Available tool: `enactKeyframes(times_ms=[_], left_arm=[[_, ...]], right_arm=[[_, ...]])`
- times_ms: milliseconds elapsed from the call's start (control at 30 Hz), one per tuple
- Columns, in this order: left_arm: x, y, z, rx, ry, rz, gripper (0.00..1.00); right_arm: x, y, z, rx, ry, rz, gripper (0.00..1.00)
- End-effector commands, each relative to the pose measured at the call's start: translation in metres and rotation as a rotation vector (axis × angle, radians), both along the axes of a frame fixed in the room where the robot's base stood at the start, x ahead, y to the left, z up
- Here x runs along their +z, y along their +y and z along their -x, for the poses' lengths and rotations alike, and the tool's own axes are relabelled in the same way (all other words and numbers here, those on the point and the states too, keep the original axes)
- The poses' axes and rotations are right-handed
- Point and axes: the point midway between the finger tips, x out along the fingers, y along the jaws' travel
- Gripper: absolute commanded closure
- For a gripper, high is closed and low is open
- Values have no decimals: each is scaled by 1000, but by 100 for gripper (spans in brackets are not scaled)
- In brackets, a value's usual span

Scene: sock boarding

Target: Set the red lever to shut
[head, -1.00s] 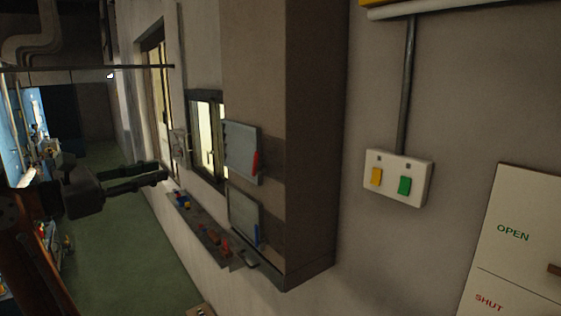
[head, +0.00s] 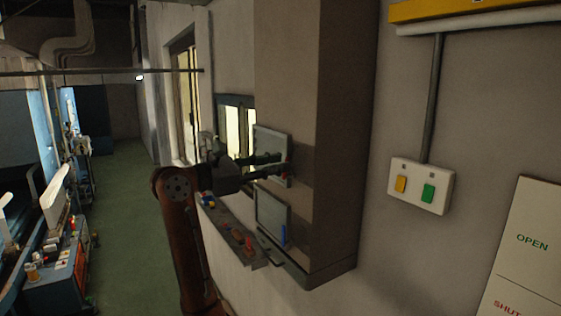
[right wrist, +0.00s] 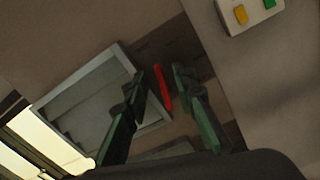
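The red lever (right wrist: 162,87) stands beside a grey panel (right wrist: 95,100) in the right wrist view. My right gripper (right wrist: 160,78) is open, and the lever shows between its two fingertips, apart from both in the picture. In the head view my right gripper (head: 283,166) is in front of the upper grey panel (head: 270,140), its fingers reaching to the panel's right edge. There the red lever (head: 289,168) is mostly hidden behind the fingertips. A sign (head: 525,250) at the right reads OPEN above and SHUT below. My left gripper is not in view.
A lower grey panel (head: 270,218) has a blue lever (head: 283,236) at its right. A narrow shelf (head: 228,230) with small coloured items runs below. A switch box (head: 420,186) with yellow and green switches is on the wall at right.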

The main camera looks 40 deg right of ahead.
Motion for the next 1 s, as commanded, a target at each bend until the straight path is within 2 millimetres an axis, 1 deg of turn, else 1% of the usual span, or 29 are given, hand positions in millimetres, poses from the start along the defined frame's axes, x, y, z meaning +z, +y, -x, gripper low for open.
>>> enactKeyframes(times_ms=[33,100,200,267,300,367,500,567,667,900,1000], left_arm=[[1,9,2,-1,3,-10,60],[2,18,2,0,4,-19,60],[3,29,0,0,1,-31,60],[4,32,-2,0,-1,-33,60],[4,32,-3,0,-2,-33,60],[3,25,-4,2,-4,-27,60],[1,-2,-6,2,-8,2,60],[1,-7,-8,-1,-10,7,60],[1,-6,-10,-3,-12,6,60],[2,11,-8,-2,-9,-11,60],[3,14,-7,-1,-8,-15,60]], right_arm=[[-1,-7,1,-4,1,-3,75],[-3,-12,1,-5,1,-6,75],[-4,-17,1,-5,1,-9,75],[-5,-18,1,-4,1,-10,75],[-5,-18,2,-5,1,-10,75],[-4,-16,2,-5,1,-8,80],[-3,-13,2,-6,1,-7,89],[-3,-13,2,-6,0,-7,93],[-3,-13,2,-6,0,-6,100],[-3,-13,2,-6,0,-6,100],[-2,-13,1,-5,14,-8,100]])
